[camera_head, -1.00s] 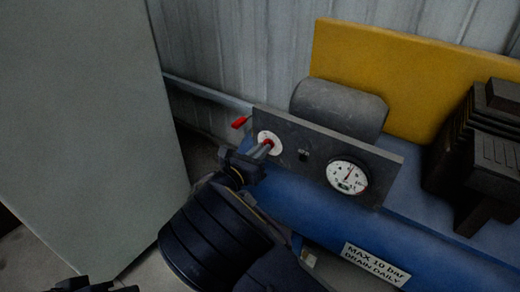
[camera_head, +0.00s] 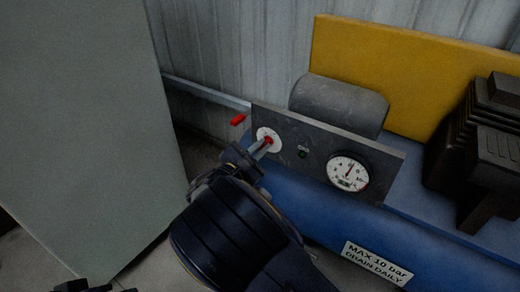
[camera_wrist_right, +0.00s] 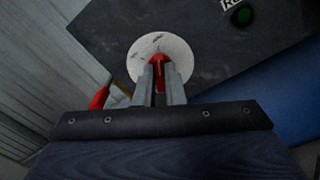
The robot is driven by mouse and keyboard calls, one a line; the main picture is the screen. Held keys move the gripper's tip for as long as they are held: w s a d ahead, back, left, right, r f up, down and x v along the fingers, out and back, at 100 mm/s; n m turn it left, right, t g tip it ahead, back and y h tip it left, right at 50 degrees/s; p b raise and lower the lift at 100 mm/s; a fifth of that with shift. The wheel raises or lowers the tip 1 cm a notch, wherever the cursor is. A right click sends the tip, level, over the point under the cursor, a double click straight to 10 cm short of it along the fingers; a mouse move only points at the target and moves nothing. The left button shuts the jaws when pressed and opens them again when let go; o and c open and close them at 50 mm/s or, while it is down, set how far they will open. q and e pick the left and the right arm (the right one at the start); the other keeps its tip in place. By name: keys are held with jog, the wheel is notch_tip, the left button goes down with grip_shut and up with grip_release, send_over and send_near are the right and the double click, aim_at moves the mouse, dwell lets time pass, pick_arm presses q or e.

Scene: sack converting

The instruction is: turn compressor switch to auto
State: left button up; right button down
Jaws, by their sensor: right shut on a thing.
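The compressor switch is a red knob (camera_head: 268,140) on a round white dial plate (camera_head: 264,132), at the left end of a dark panel (camera_head: 309,163). My right gripper (camera_head: 264,146) reaches up to it from below left. In the right wrist view its two grey fingers (camera_wrist_right: 159,82) are shut on the red knob (camera_wrist_right: 158,62), one on each side. The dial plate (camera_wrist_right: 166,47) shows around it with small markings that I cannot read. The fingers hide part of the knob. A dark piece at the lower left of the head view may be my left arm; its jaws do not show.
A pressure gauge (camera_head: 348,173) is at the panel's right end. A red lever (camera_head: 238,119) sticks out just left of the panel. The blue tank (camera_head: 315,217) lies below, and a large grey cabinet (camera_head: 85,130) stands at left.

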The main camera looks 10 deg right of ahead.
jog(key=shift+f, duration=0.1)
dwell(0.4)
jog(key=c, duration=1.5)
grip_release()
jog(key=p+v, duration=0.2)
jog(key=v, duration=0.5)
jog(key=shift+s+a, duration=0.3)
jog(key=shift+a, duration=0.05)
